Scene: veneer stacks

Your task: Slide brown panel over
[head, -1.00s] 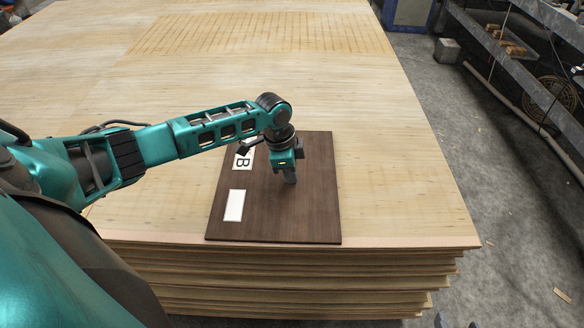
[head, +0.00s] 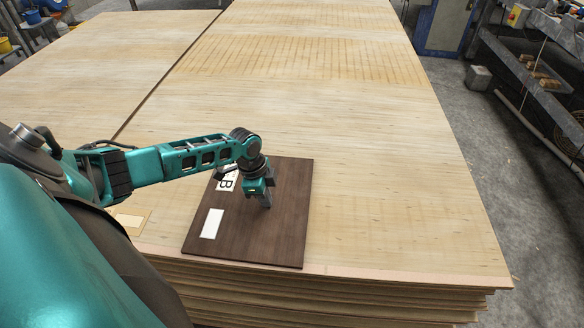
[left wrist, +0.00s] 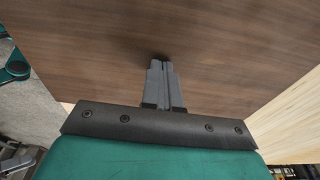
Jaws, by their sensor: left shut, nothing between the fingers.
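The dark brown panel (head: 283,215) lies flat on the near part of a stack of pale veneer sheets (head: 390,190), close to its front edge. The panel bears a white label with a "B", partly hidden by my arm, and a blank white rectangle (head: 212,223). My left gripper (head: 266,206) points down at the panel's middle, shut and empty. In the left wrist view the shut fingertips (left wrist: 161,62) are at or just above the brown panel (left wrist: 220,50); I cannot tell if they touch. My right gripper is not in view.
A second veneer stack (head: 90,60) stands to the left, past a narrow dark gap. A small light piece with a white label (head: 131,222) lies left of the panel. The stack top is clear behind and right of the panel. Grey floor and shelving (head: 545,85) lie to the right.

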